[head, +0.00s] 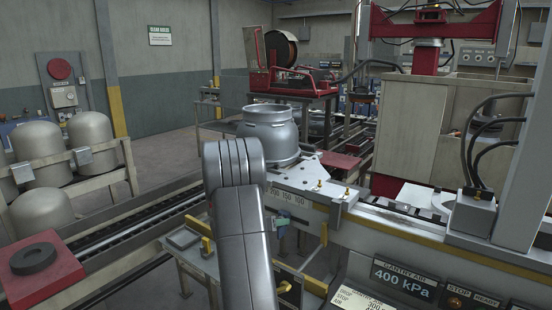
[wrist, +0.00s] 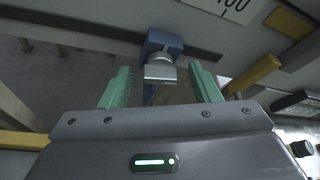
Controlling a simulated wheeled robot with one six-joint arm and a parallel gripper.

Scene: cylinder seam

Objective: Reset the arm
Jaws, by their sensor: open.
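A blue fitting with a metal knob (wrist: 160,50) shows between and beyond the fingertips. I see a gap between the knob and each finger; its depth from the fingers is hard to tell. Nothing is held.
A grey cylinder (head: 268,134) stands on the conveyor bench behind my arm. A yellow post (wrist: 253,73) is right of my fingers in the wrist view. Several domed tanks (head: 91,139) stand at far left.

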